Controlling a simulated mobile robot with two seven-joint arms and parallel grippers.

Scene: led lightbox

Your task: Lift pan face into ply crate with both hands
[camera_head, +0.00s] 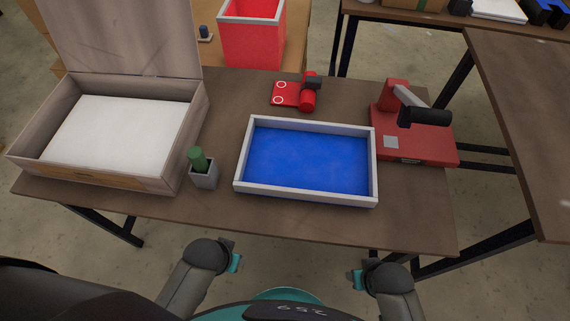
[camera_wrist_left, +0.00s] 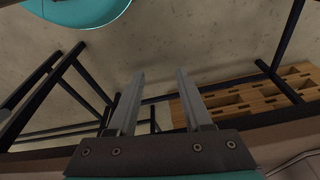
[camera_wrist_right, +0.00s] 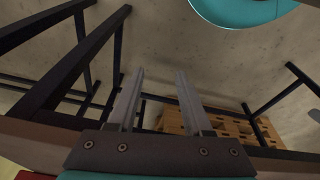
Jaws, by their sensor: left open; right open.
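The pan face appears to be the shallow tray with a pale grey rim and blue inside (camera_head: 307,160); it lies flat at the middle of the brown table. The ply crate (camera_head: 190,128) is the open wooden box at the table's left, its lid raised at the back and a white sheet or lining inside. My left gripper (camera_wrist_left: 160,75) is open and empty in the left wrist view. My right gripper (camera_wrist_right: 159,75) is open and empty in the right wrist view. In the head view both wrists are below the table's front edge, apart from the tray; their fingers are hidden.
A grey cup with a green-topped item (camera_head: 204,174) stands between crate and tray. A red press-like tool (camera_head: 415,140) sits right of the tray. A smaller red device (camera_head: 288,95) lies behind it. A red bin (camera_head: 251,40) stands farther back. Another table (camera_head: 525,110) is at right.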

